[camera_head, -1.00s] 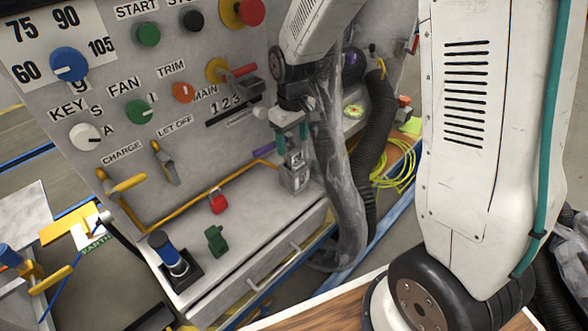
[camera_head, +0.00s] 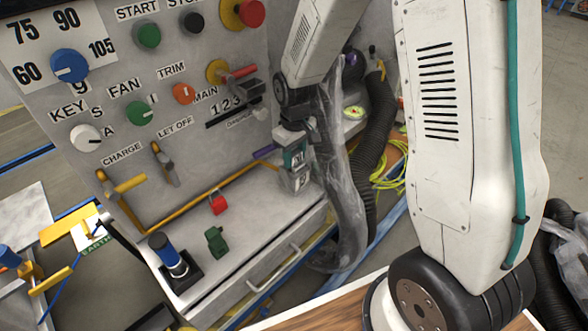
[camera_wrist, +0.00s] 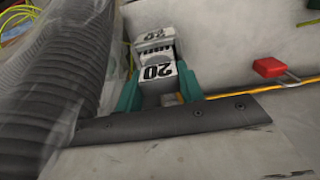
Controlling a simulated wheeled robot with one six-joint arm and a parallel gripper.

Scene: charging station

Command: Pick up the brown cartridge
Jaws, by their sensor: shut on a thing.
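In the head view my gripper (camera_head: 296,160) is over the right part of the ledge, with the cartridge's lower part showing beneath the fingers. The fingers hide the cartridge's sides.
A yellow rail (camera_head: 215,192) runs behind. The panel rises close behind my gripper. A black hose (camera_head: 375,135) and yellow cable (camera_head: 388,174) lie right.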

